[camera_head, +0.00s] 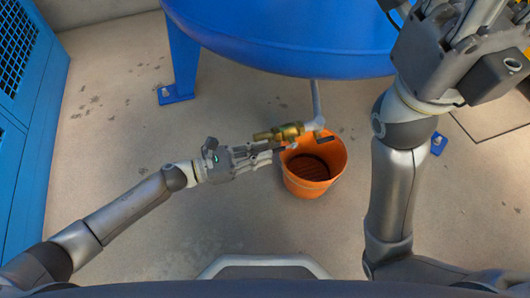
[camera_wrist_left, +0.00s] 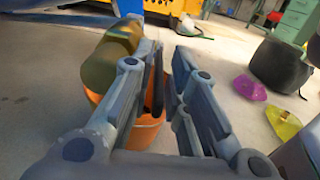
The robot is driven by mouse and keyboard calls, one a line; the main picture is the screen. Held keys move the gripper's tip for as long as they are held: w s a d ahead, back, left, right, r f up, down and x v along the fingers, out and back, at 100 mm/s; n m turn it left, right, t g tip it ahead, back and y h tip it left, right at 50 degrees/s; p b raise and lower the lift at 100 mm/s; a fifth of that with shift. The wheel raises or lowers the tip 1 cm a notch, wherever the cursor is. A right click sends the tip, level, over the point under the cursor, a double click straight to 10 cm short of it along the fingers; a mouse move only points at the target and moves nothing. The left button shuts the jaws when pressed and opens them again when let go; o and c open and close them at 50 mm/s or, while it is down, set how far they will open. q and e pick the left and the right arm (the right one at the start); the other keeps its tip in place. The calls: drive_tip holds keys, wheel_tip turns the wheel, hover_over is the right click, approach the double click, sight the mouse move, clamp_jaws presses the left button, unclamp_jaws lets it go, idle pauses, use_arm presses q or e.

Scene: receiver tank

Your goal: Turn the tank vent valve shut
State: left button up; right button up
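The brass vent valve (camera_head: 278,132) sits at the end of a grey pipe (camera_head: 317,105) below the blue tank (camera_head: 290,35). A short dark piece, perhaps its lever, shows beside my fingertips. My left gripper (camera_head: 272,152) is just on the near side of the valve, pointing right. In the left wrist view the brass body (camera_wrist_left: 110,58) is left of my fingers (camera_wrist_left: 165,62). The fingers stand part open with a narrow gap; a dark strip shows by the left finger, and I cannot tell whether it is the lever. My right gripper (camera_head: 470,25) is raised at the upper right, its tips partly cut off.
An orange bucket (camera_head: 335,175) stands on the floor under the pipe end, close to my left fingertips. A blue tank leg (camera_head: 183,60) is bolted down at the back left. A blue cabinet (camera_head: 35,100) lines the left edge. Floor between cabinet and bucket is clear.

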use_arm(q)
drive_tip(key=shift+w+d, duration=0.25)
drive_tip(key=shift+d, duration=0.4)
clamp_jaws()
